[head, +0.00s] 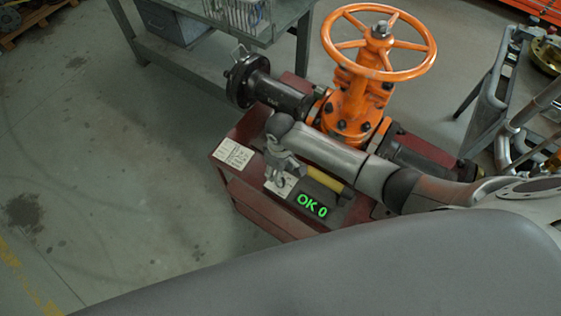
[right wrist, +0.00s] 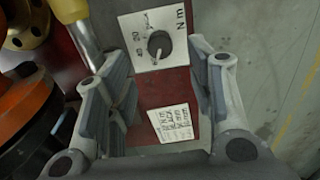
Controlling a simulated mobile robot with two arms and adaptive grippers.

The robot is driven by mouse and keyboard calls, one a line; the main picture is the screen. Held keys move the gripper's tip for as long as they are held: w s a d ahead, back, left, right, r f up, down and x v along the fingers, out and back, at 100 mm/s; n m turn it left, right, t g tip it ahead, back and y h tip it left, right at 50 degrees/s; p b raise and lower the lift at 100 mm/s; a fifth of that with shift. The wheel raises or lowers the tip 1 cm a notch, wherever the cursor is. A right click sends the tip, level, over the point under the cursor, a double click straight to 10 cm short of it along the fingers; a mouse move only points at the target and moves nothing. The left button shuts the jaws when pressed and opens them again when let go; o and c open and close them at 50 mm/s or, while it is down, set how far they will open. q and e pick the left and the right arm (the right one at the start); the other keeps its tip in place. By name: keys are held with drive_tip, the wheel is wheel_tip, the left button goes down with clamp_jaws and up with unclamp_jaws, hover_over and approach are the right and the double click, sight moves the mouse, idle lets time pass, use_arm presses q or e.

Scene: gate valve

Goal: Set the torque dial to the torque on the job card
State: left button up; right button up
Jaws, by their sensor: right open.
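The torque dial is a dark round knob (right wrist: 159,44) on a white plate marked "N m". Its exact pointer reading is too small to tell. In the head view the dial plate (head: 281,187) shows partly beneath my right gripper (head: 279,175). My right gripper is open and empty, and in the right wrist view its fingers (right wrist: 157,65) stand on either side of the dial, apart from it. The job card (right wrist: 172,123) is a white printed label on the red surface, its figures too blurred to read. It also shows in the head view (head: 233,153). My left gripper is out of view.
A green display (head: 312,205) reads "OK 0" beside the dial, near a yellow bar (head: 325,180). The orange valve with its handwheel (head: 379,42) stands behind my right arm. A grey bench (head: 190,62) and a cart (head: 490,95) flank it.

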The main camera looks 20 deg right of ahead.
wheel_tip(320, 180, up, 5)
drive_tip(key=shift+r, duration=0.1)
drive_tip(key=shift+s, duration=0.1)
idle(0.6)
